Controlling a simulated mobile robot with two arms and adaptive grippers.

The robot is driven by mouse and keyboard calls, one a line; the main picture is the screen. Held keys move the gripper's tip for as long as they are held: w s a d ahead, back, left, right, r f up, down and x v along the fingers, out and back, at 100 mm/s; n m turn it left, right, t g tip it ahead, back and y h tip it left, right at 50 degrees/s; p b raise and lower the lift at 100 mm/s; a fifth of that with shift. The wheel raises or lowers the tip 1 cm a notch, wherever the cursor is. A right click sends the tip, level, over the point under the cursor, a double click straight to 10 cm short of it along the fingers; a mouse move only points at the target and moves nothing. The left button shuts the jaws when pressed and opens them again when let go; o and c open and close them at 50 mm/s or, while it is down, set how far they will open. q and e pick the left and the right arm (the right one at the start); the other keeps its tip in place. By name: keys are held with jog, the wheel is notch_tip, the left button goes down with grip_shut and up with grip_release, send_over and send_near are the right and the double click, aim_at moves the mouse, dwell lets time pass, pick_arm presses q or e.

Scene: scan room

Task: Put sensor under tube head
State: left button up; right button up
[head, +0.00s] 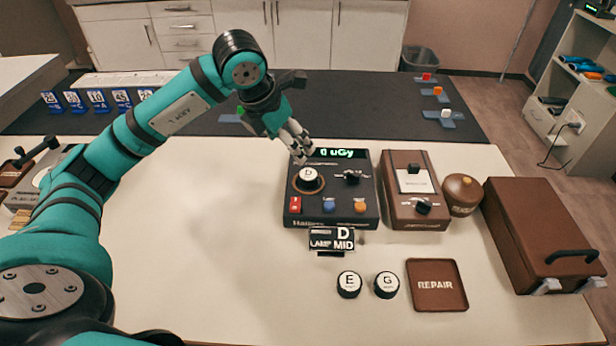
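A dark meter box (332,215) with a green "0 uGy" display stands on the pale table. A round white-topped piece marked D (309,176) sits in a ring on its upper left. Two similar round pieces, E (349,281) and G (386,283), stand on the table in front. I cannot tell which of them is the sensor. My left gripper (299,150) points down over the box's far left corner, above and behind piece D, with no object visible in it. Its finger gap is unclear. My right gripper is out of view. I cannot make out a tube head.
A sign reading "D LAMP MID" (332,240) stands before the meter. A brown REPAIR tray (437,297) is empty. Right are a brown box with a knob (415,215), a round pot (462,195) and a brown case (540,235). The table's left middle is clear.

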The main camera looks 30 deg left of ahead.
pick_arm(q)
jog(key=p, duration=0.1)
send_over(308, 175)
jog(key=s+a, duration=0.1)
jog(key=s, duration=0.1)
jog(key=f, duration=0.7)
jog(key=shift+s+f, duration=0.2)
jog(key=shift+f, duration=0.25)
jog(key=p+x, duration=0.2)
jog(key=x, duration=0.3)
jog(key=shift+d, duration=0.2)
jog(key=shift+w+f, duration=0.15)
jog(key=shift+f, duration=0.05)
jog(key=c, duration=1.2)
jog(key=shift+r, duration=0.1)
jog(key=shift+c, duration=1.1)
jog(key=shift+r, duration=0.1)
